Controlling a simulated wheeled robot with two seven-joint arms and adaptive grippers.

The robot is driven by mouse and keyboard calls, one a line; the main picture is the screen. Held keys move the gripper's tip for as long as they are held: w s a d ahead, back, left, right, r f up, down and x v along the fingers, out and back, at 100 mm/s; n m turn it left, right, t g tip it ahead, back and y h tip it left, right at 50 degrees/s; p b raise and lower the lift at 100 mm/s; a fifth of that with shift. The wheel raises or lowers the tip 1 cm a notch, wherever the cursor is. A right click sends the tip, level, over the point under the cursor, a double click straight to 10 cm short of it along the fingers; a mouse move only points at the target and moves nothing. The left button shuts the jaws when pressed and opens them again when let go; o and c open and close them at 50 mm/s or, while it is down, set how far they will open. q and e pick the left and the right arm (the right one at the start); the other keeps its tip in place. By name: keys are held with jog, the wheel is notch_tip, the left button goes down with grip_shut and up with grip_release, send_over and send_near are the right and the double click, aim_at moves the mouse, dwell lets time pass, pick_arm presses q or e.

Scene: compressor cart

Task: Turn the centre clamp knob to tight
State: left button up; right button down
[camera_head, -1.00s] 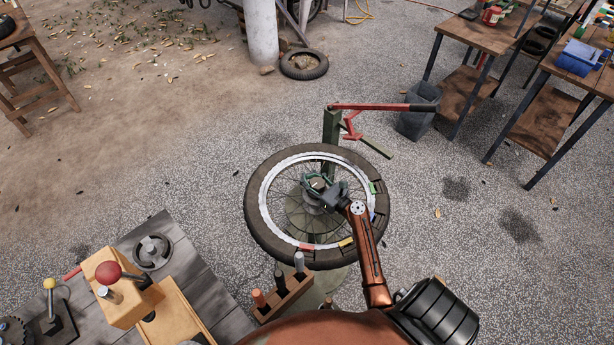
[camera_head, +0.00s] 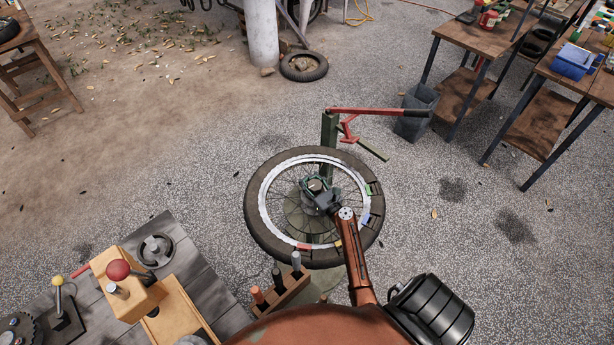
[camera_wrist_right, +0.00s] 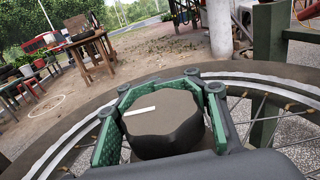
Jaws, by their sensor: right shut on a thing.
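The centre clamp knob (camera_wrist_right: 165,122) is a dark, many-sided knob with a white line on its top, seen large in the right wrist view. It sits at the middle of a spoked wheel (camera_head: 259,217) with a black tyre and pale rim, lying flat on a green stand. My right gripper (camera_head: 315,188) is shut on the knob, with its green-padded fingers (camera_wrist_right: 160,108) on both sides of it. In the head view the gripper hides most of the knob. My left gripper is not in view.
A green post with a red lever (camera_head: 365,110) stands just behind the wheel. A wooden rack (camera_head: 283,292) with several handles is close in front. Open gravel lies right of the wheel.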

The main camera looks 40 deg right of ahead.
aim_at(320, 192)
jog(key=shift+s+d+f, duration=0.25)
jog(key=shift+d, duration=0.1)
jog(key=c, duration=1.8)
grip_release()
jog(key=shift+s+r, duration=0.1)
jog(key=shift+c, duration=0.2)
jog(key=o, duration=0.5)
jog(key=shift+w+a, duration=0.15)
jog(key=shift+w, duration=0.05)
jog(key=shift+c, duration=0.2)
jog(key=shift+o, duration=0.3)
jog(key=shift+a+r, duration=0.1)
jog(key=shift+r, duration=0.05)
jog(key=s, duration=0.4)
jog(key=s+a, duration=0.1)
jog(key=s, duration=0.7)
jog(key=shift+a, duration=0.15)
jog(key=shift+c, duration=0.4)
